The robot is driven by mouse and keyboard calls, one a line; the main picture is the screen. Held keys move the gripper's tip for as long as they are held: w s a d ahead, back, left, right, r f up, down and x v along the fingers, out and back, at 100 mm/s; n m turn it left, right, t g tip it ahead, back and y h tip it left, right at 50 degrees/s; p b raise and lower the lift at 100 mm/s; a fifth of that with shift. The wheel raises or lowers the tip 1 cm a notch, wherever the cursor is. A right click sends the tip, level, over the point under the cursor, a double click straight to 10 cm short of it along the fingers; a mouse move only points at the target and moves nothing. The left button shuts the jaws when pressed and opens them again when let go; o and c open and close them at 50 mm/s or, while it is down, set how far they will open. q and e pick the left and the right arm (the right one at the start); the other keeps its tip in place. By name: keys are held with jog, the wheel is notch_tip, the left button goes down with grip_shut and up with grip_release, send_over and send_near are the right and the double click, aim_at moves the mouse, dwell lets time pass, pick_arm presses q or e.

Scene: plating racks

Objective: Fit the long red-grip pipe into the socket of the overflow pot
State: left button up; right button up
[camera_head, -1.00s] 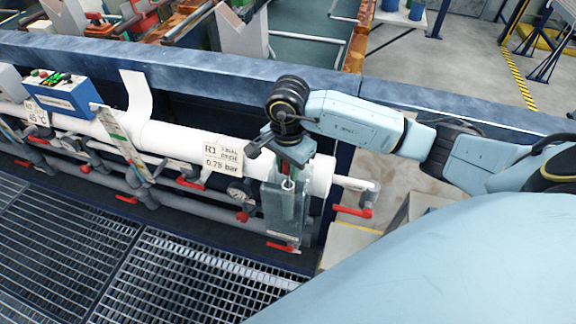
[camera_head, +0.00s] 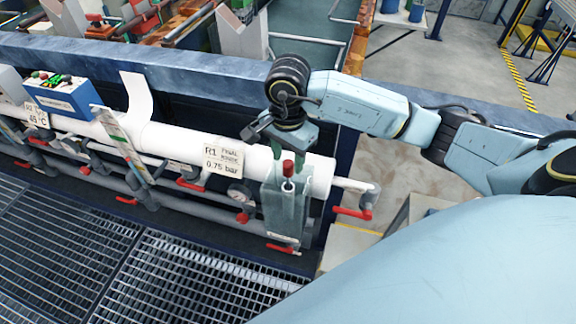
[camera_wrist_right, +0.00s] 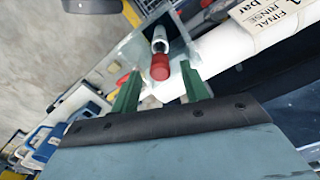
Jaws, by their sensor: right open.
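The overflow pot (camera_head: 284,220) is a clear box at the right end of the white pipework. The red-grip pipe (camera_head: 288,168) stands about upright in it, its red top above the rim; I cannot tell how deep its lower end sits. My right gripper (camera_head: 278,147) is above the pot and clear of the red grip. In the right wrist view the green fingers (camera_wrist_right: 160,74) are spread, with the red grip (camera_wrist_right: 160,66) between and beyond them, and the pot (camera_wrist_right: 140,47) behind. My left gripper is out of view.
A white tank pipe (camera_head: 190,143) with gauges and red-handled valves (camera_head: 352,212) runs beside the pot. A dark blue ledge (camera_head: 190,68) lies behind, and metal grating (camera_head: 190,280) covers the floor in front. A blue control box (camera_head: 62,95) stands at left.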

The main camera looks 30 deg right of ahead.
notch_tip(320, 180, up, 8)
jog(key=shift+f, duration=0.15)
dwell(0.5)
